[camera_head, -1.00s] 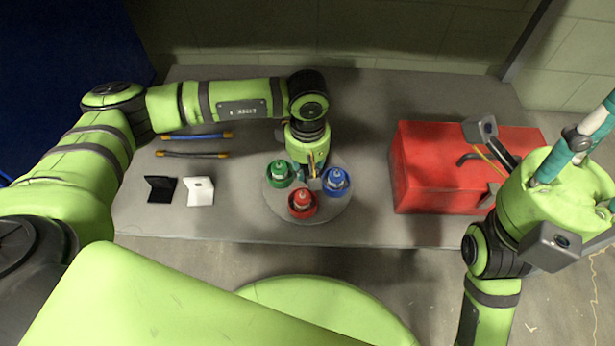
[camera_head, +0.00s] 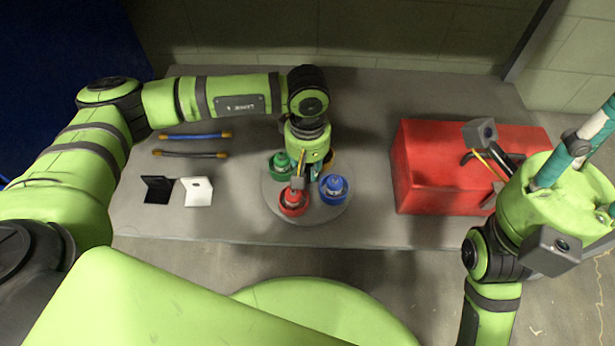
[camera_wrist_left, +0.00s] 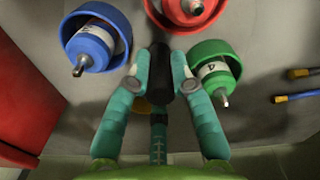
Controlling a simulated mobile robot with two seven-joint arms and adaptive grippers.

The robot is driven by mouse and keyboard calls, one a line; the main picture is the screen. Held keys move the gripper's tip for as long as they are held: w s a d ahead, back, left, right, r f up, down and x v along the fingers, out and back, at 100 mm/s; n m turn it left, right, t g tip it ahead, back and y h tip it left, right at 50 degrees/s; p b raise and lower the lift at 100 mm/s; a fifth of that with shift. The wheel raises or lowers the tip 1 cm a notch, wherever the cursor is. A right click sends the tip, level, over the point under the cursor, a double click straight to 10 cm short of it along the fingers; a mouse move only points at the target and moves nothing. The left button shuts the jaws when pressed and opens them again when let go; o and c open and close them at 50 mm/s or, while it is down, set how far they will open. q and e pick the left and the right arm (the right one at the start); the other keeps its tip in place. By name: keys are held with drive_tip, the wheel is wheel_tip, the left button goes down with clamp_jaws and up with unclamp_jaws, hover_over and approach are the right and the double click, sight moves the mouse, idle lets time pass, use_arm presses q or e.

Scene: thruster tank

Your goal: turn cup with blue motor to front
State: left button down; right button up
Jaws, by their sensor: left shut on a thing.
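A round grey turntable (camera_head: 312,213) on the table carries coloured cups with motors. The blue cup with the blue motor (camera_head: 333,188) is at its front right and also shows upper left in the wrist view (camera_wrist_left: 92,42). The red cup (camera_head: 293,202) is at the front, slightly left. The green cup (camera_head: 280,163) is at the back left and on the right in the wrist view (camera_wrist_left: 215,65). My left gripper (camera_wrist_left: 161,88) is shut on a black upright post (camera_wrist_left: 161,65) between the cups. My right gripper (camera_head: 590,145) is raised at the right, fingers partly outside the picture.
A red toolbox (camera_head: 430,175) stands right of the turntable. Black (camera_head: 157,189) and white (camera_head: 197,191) brackets and two rods, blue (camera_head: 196,136) and dark (camera_head: 190,154), lie to the left. An orange edge (camera_head: 330,158) shows behind my left gripper. The front table edge is clear.

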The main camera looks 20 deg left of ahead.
use_arm(q)
drive_tip(key=shift+m+b, duration=0.75)
drive_tip(key=shift+m, duration=1.45)
drive_tip(key=c, duration=1.2)
unclamp_jaws()
drive_tip(key=shift+r+p, duration=2.75)
drive_tip(key=shift+r, duration=1.8)
